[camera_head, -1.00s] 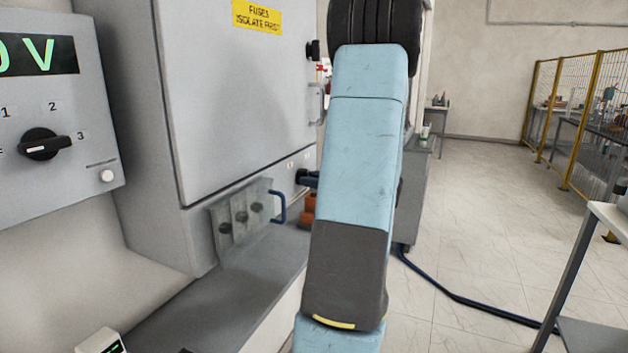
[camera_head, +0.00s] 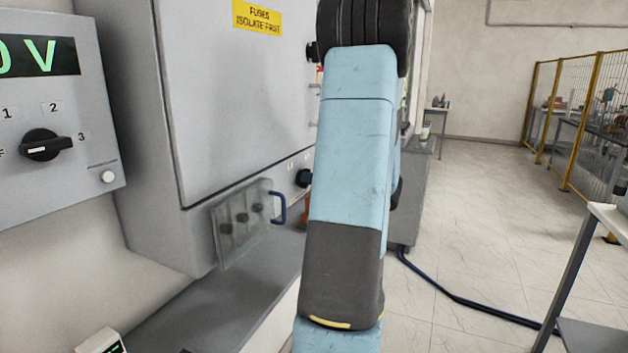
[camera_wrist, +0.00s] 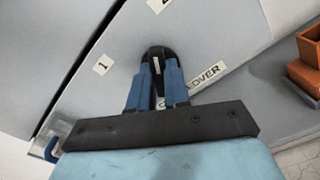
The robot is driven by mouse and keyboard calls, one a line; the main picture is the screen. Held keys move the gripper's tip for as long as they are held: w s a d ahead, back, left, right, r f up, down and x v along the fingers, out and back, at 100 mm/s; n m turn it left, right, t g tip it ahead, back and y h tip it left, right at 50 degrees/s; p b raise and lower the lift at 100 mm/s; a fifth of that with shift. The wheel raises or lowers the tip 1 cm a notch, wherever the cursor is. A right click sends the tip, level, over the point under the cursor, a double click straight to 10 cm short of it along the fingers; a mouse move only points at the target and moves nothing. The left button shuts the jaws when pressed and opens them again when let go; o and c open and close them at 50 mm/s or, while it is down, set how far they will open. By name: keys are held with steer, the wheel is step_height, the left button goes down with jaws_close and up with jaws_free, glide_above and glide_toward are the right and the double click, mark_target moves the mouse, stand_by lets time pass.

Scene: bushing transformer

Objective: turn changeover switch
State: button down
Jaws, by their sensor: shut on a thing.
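The changeover switch is a black knob (camera_wrist: 154,53) with a white mark, on the grey cabinet face. In the wrist view the blue fingers of my gripper (camera_wrist: 158,78) are closed on either side of it. The label "1" (camera_wrist: 103,64) is left of the knob, and a second, cut-off label is above it at the top edge. The "CHANGEOVER" plate (camera_wrist: 205,76) is partly hidden behind the right finger. In the head view the knob (camera_head: 304,178) shows at the cabinet's lower right, beside my arm, which hides my gripper there.
A clear guard with a blue handle (camera_head: 280,208) juts from the cabinet left of the knob. An orange box (camera_wrist: 310,47) is at the right in the wrist view. A meter panel with a rotary dial (camera_head: 46,145) is at far left.

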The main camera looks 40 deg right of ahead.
steer(key=shift+d+m, duration=0.2)
steer(key=shift+m, duration=0.9)
steer(key=shift+f, duration=0.1)
steer(key=c, duration=1.1)
jaws_free()
steer(key=v, duration=1.3)
steer(key=shift+s, duration=0.4)
